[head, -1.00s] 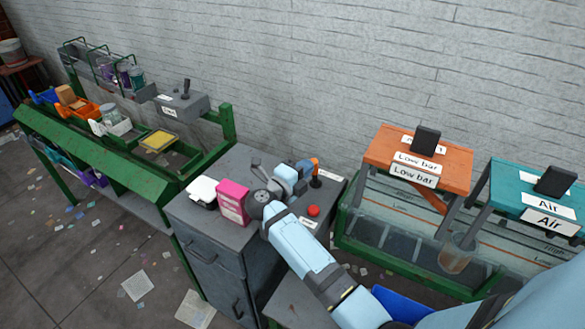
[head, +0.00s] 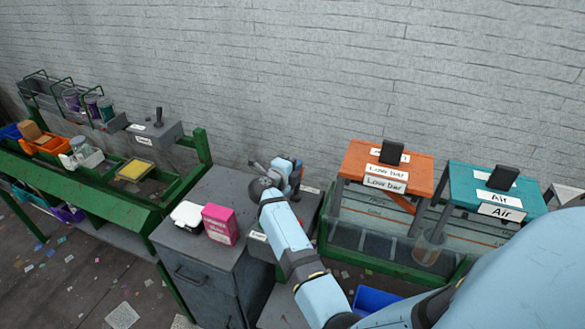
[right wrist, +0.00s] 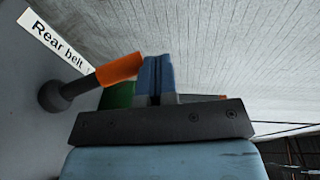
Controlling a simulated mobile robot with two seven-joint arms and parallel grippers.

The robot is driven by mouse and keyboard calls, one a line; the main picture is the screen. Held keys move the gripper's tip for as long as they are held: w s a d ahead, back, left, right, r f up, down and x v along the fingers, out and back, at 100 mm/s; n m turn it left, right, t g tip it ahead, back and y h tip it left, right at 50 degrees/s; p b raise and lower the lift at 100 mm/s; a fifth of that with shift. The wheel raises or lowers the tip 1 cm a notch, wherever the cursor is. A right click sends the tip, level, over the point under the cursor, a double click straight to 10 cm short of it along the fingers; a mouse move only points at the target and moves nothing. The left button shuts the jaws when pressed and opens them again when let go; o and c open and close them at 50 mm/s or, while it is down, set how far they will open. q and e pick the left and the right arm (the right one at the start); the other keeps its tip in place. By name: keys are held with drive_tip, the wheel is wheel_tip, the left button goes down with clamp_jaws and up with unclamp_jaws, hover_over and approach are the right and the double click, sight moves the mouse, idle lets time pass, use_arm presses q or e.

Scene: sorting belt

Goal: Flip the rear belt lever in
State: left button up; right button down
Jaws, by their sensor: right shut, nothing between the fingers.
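The rear belt lever (right wrist: 118,70) shows in the right wrist view, with an orange grip on a dark stem and round base. A "Rear belt" label (right wrist: 52,42) lies beside its base. The lever leans towards the right of that view. My right gripper (right wrist: 155,78) is shut and empty, its blue fingers just right of the orange grip; I cannot tell whether they touch. In the head view my right gripper (head: 290,167) is over the back of the grey cabinet top and largely hides the lever. My left gripper is not in view.
A pink box (head: 220,224) and a white container (head: 187,215) stand on the grey cabinet (head: 200,255). A green sorting bench (head: 100,205) is at left, with a black lever (head: 158,117) on a grey box. Orange (head: 415,163) and teal (head: 463,190) stands are at right.

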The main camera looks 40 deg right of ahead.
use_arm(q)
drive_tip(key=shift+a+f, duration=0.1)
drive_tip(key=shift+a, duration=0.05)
use_arm(e)
drive_tip(key=shift+w+d, duration=0.1)
drive_tip(key=shift+d, duration=0.15)
drive_tip(key=shift+a, duration=0.1)
idle(0.3)
